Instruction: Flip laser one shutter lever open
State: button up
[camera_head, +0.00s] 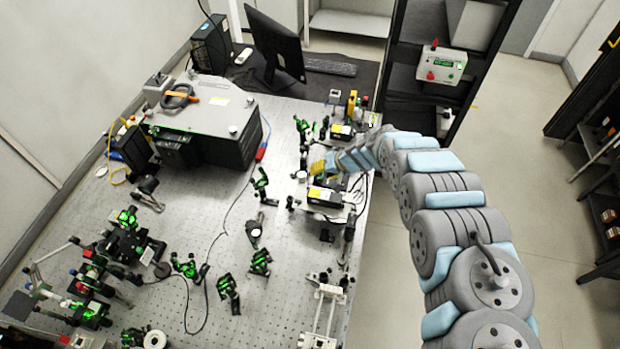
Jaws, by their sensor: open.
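Two black laser boxes with yellow labels sit at the right side of the optical bench (215,285). The nearer laser (325,197) lies just below the end of my arm, and the farther laser (341,131) lies just above it. I cannot tell which of them is laser one. The shutter lever is too small to make out. My arm reaches in from the lower right over the bench's right edge. My gripper (318,168) is open, small in view, between the two lasers beside a yellow patch. Whether it touches anything cannot be told.
Green-lit optic mounts (261,262) stand across the bench. A large grey instrument box (205,125) is at the back left, with a monitor (275,45) behind it. Cables lie near the lasers. A white control box (441,65) sits on the dark rack.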

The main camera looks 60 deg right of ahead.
jog(key=x, duration=0.5)
jog(key=shift+w, duration=0.15)
jog(key=shift+w+a+f+b, duration=0.1)
jog(key=shift+w+f+b, duration=0.1)
jog(key=shift+f+b, duration=0.35)
jog(key=shift+w+d+f+b, duration=0.25)
jog(key=shift+w+f+b, duration=0.15)
jog(key=shift+f+b, duration=0.15)
jog(key=shift+b+x, duration=0.6)
jog(key=shift+x, duration=0.15)
grip_shut()
